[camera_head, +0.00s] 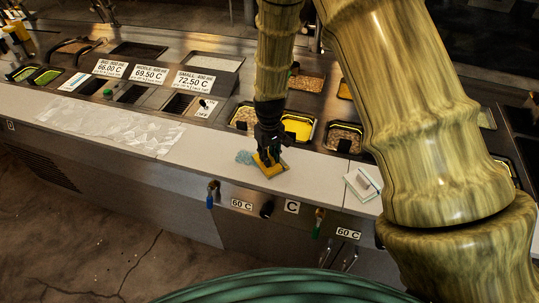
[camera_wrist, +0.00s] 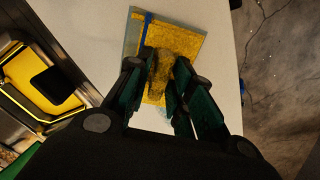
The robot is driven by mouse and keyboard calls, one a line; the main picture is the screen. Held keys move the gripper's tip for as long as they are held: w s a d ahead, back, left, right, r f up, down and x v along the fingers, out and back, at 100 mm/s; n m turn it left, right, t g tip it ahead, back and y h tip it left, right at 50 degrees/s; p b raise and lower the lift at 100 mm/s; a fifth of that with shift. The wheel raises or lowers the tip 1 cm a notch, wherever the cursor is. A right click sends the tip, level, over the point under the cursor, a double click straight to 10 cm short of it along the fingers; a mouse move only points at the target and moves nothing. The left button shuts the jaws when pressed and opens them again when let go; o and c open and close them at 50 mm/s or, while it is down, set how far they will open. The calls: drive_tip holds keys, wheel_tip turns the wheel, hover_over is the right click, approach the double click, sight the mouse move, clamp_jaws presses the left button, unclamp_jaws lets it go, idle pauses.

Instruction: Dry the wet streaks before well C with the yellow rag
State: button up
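The yellow rag (camera_head: 268,168) lies on the pale counter ledge under my gripper (camera_head: 265,152). In the wrist view the yellow rag (camera_wrist: 186,36) shows a blue stripe and a grey-green edge. My gripper (camera_wrist: 166,80) has its dark green fingers on either side of a bunched fold of the rag and looks shut on it.
A well with yellow contents (camera_head: 298,128) is behind the rag. A white-and-green square item (camera_head: 362,184) lies on the ledge to the right. Crumpled clear sheeting (camera_head: 115,128) covers the ledge at left. Coloured tap handles (camera_head: 211,193) stick out in front.

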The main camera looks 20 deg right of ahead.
drive_tip(key=shift+r+p, duration=0.3)
drive_tip(key=shift+r, duration=0.05)
idle(0.3)
clamp_jaws()
drive_tip(key=shift+a, duration=0.15)
drive_tip(key=shift+w+a, duration=0.7)
drive_tip(key=shift+a, duration=0.3)
drive_tip(key=shift+w+a, duration=0.65)
drive_tip(key=shift+a, duration=0.3)
drive_tip(key=shift+w+a, duration=0.7)
drive_tip(key=shift+a, duration=0.35)
drive_tip(key=shift+w+a, duration=0.7)
drive_tip(key=shift+a, duration=0.3)
